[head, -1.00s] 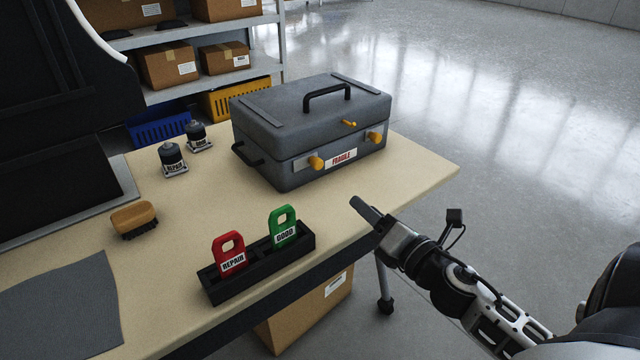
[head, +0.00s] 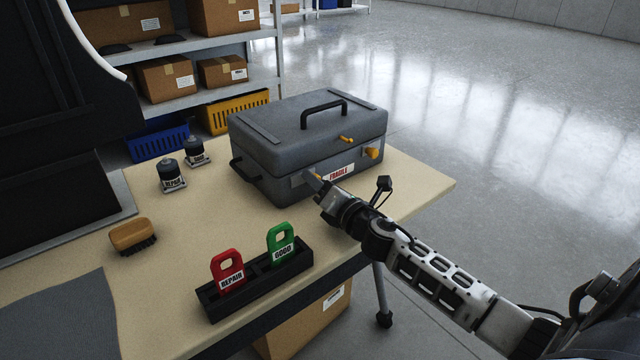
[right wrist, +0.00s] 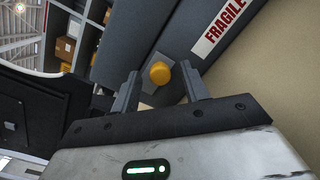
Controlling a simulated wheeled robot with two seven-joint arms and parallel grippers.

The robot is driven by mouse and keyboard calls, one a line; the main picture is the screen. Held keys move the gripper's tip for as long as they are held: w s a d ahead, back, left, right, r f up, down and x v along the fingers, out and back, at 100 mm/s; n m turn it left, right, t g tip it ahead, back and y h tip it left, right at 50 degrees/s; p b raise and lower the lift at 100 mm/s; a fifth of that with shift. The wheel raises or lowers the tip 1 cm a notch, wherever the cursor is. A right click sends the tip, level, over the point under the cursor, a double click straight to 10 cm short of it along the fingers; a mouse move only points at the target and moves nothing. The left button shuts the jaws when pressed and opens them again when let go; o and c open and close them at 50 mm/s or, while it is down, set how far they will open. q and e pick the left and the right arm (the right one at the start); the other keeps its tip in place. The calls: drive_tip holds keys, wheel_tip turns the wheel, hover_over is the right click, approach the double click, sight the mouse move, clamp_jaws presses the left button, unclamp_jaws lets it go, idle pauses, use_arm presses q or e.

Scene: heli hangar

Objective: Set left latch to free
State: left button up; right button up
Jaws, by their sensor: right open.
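A grey case (head: 305,140) with a black top handle stands shut on the bench. On its front are a right orange latch (head: 373,152), a small orange piece (head: 345,139) near the lid edge and a FRAGILE label (head: 339,173). The left latch is hidden behind my gripper in the head view. In the right wrist view the left latch (right wrist: 160,73) is an orange knob on a grey plate. My right gripper (head: 316,182) is at the case's front left. Its open fingers (right wrist: 163,90) lie on either side of the knob, seemingly not touching it. My left gripper is not in view.
A black holder (head: 255,279) with a red REPAIR tag (head: 227,271) and a green GOOD tag (head: 280,244) stands in front of the case. Shelves (head: 200,95) stand behind.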

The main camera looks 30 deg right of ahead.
sight(296, 180)
clamp_jaws()
drive_tip(key=a, duration=0.3)
drive_tip(key=shift+s+a+p, duration=0.1)
drive_tip(key=shift+p, duration=0.25)
drive_tip(key=shift+a, duration=0.15)
unclamp_jaws()
